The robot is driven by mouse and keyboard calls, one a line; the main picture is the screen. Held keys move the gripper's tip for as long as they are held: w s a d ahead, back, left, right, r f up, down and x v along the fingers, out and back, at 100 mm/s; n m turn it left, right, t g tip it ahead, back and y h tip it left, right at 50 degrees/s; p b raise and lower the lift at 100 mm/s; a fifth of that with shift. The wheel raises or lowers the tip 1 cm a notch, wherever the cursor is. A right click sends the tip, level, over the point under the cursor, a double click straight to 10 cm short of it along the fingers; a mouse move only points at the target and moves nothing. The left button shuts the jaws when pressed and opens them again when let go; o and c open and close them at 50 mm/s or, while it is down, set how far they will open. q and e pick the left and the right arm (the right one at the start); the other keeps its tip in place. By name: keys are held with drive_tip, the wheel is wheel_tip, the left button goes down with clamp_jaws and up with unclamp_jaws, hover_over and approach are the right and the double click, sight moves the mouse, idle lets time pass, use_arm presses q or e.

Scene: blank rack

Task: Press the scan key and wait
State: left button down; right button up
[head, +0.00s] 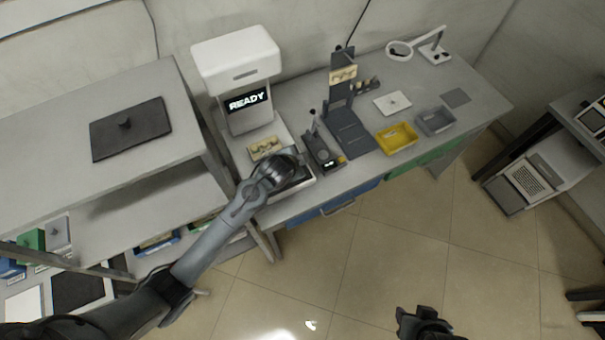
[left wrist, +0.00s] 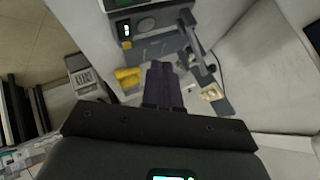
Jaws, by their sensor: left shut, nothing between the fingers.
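The white scanner (head: 235,62) stands at the left of the grey bench, and its screen (head: 248,101) reads READY. A pale part (head: 265,148) lies on its base. My left arm reaches over the front of the base; the hand hides much of it. I cannot make out the scan key. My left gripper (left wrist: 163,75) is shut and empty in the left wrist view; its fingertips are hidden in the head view. My right gripper (head: 422,318) is low in the head view, clear of the bench, its jaws unclear.
A small dark device (head: 322,152) with a yellow button stands right of the scanner. Beyond are a dark stand (head: 342,100), a yellow bin (head: 397,138) and a grey bin (head: 435,121). A shelf unit (head: 60,110) stands at left. The floor in front is clear.

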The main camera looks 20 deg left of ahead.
use_arm(q)
wheel_tip(320, 180, down, 6)
drive_tip(key=b, duration=0.6)
drive_tip(key=shift+f+b, duration=0.4)
drive_tip(key=shift+f, duration=0.55)
idle(1.0)
drive_tip(key=shift+f, duration=0.25)
drive_tip(key=shift+f, duration=0.2)
